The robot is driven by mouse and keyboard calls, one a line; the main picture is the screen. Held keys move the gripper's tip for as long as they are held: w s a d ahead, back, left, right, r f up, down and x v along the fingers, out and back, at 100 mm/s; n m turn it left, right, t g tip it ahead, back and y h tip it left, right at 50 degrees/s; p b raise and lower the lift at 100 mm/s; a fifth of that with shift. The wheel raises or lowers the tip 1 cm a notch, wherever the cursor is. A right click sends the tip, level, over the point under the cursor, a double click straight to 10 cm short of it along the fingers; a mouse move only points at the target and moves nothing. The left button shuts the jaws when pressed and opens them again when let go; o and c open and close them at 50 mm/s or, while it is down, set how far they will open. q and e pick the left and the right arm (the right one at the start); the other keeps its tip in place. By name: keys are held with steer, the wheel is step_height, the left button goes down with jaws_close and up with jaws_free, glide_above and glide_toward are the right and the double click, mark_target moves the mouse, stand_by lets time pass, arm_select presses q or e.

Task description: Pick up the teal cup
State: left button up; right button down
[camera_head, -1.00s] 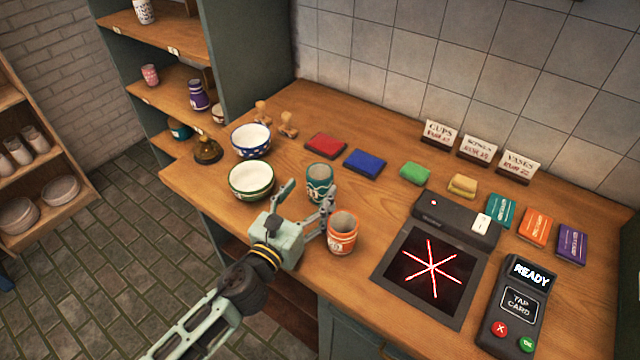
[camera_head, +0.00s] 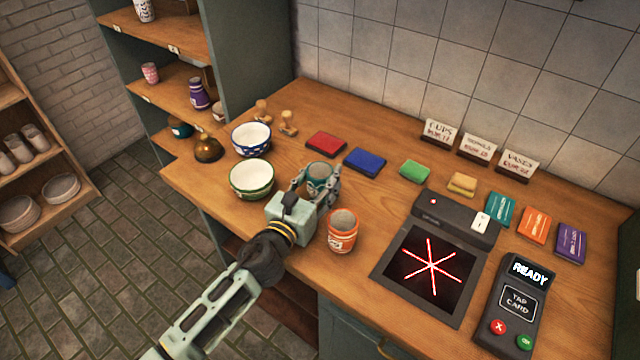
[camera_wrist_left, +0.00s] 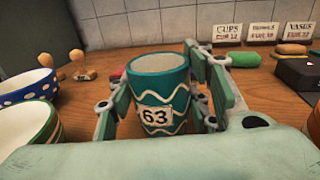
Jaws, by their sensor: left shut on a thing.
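The teal cup (camera_head: 321,173) with white wavy lines stands upright on the wooden counter, partly hidden by my gripper in the head view. In the left wrist view the teal cup (camera_wrist_left: 159,92) sits between the fingers, with a "63" label facing me. My left gripper (camera_head: 318,185) is shut on the cup, one finger on each side; it also shows in the left wrist view (camera_wrist_left: 162,105). The cup appears to rest on the counter. My right gripper is not in view.
An orange cup (camera_head: 342,236) stands close to the right of my left gripper. A green-rimmed bowl (camera_head: 251,189) and a blue dotted bowl (camera_head: 251,147) stand to the left. A scanner pad (camera_head: 410,300) lies to the right.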

arm_select(q)
steer(key=c, duration=0.6)
steer(key=shift+r, duration=0.15)
